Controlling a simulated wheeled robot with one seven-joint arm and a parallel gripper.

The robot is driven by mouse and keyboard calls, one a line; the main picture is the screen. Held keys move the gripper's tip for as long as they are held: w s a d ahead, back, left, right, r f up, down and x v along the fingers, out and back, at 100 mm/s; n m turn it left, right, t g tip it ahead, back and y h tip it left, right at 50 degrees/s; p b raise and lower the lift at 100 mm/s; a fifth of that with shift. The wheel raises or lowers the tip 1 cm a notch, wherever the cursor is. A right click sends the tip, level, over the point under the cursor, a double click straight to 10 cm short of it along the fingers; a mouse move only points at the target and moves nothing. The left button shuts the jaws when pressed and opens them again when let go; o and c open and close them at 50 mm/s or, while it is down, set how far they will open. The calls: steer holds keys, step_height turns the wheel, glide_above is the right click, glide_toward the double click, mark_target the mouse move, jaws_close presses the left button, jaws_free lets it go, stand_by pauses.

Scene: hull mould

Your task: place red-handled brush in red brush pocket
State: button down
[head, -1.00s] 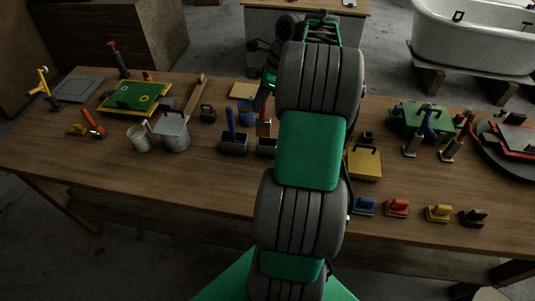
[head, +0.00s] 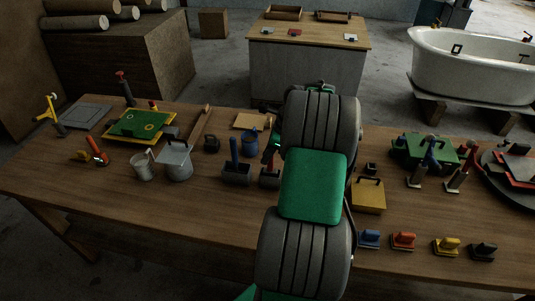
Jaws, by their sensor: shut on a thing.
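The red-handled brush (head: 270,168) stands upright on a dark block-like base, just left of my arm near the middle of the workbench. The similar blue-handled brush (head: 234,155) stands to its left. Only a small green and dark part of my gripper (head: 271,147) shows at the arm's left edge, at the top of the red handle. It appears shut on that handle; the fingertips are mostly hidden. I cannot make out the red brush pocket for certain. A small red tag (head: 295,32) lies on the far bench in front of two shallow brown trays (head: 333,16).
The wooden workbench (head: 130,212) is crowded: a grey bucket (head: 177,163), a blue mug (head: 249,145) and a yellow box (head: 368,195). Several coloured blocks, including a red one (head: 403,241), line the front right. Floor lies between this bench and the far bench (head: 309,68).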

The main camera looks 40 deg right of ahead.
steer(key=c, duration=1.3)
jaws_free()
steer(key=p+v, duration=0.1)
steer(key=v, duration=1.1)
steer(key=w+a+r+n+h, duration=0.1)
steer(key=w+a+r+n, duration=0.1)
steer(key=a+n, duration=0.5)
steer(key=w+a+r+n, duration=0.2)
steer(key=a+r+n, duration=0.15)
steer(key=a, duration=0.75)
steer(key=s+a+f+n+h, duration=0.1)
steer(key=s+a+f+n, duration=0.2)
steer(key=s+a+n, duration=0.8)
steer(key=a+n, duration=0.4)
steer(key=n, duration=0.3)
steer(key=shift+f+t+h, duration=0.15)
steer(key=shift+t+h, duration=0.25)
steer(key=shift+s+a, duration=0.1)
steer(key=shift+a, duration=0.05)
